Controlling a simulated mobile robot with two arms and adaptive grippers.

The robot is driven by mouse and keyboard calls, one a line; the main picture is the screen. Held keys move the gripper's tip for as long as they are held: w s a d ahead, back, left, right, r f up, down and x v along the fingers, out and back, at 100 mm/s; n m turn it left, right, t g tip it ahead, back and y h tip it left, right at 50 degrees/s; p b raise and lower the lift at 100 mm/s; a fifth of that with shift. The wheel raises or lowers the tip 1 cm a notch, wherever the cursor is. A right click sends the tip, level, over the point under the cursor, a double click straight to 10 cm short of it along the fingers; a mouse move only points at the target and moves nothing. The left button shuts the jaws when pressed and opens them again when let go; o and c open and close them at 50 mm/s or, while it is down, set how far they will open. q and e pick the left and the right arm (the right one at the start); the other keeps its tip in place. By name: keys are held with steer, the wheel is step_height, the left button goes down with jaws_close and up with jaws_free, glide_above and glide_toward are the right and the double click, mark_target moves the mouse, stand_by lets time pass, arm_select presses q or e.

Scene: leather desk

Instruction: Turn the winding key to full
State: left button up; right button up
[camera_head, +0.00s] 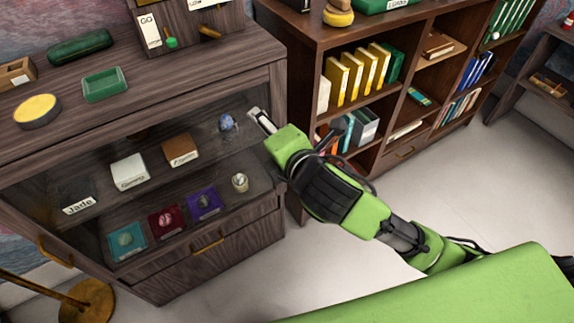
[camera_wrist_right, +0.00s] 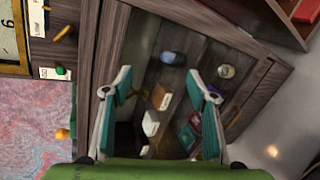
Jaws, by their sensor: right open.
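A brass, key-like piece (camera_head: 210,32) sticks out from the front of a dark wooden box (camera_head: 181,45) on top of the cabinet; I cannot tell for certain that it is the winding key. In the right wrist view a brass piece (camera_wrist_right: 64,33) shows beside a green knob (camera_wrist_right: 63,72) at the left. My right gripper (camera_head: 258,117) is at the cabinet's upper right front, below and right of the box and apart from the brass piece. Its two fingers also show in the right wrist view (camera_wrist_right: 160,84), spread with nothing held between them. My left gripper is out of view.
The glass-fronted cabinet (camera_head: 262,75) holds labelled boxes and small items on shelves. Its top carries a green tray (camera_head: 104,85), a yellow-topped round tin (camera_head: 37,111) and a dark green case (camera_head: 80,47). A bookcase (camera_head: 300,60) stands right of it. The floor (camera_head: 430,190) is clear.

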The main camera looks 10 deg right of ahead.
steer(key=s+d+f+m+g+h, duration=0.1)
steer(key=s+d+f+m+g, duration=0.1)
steer(key=f+m, duration=0.4)
steer(key=shift+s+d+f+m+g, duration=0.35)
steer(key=shift+s+d+f, duration=0.3)
steer(key=shift+s+f, duration=0.4)
steer(key=shift+r, duration=0.15)
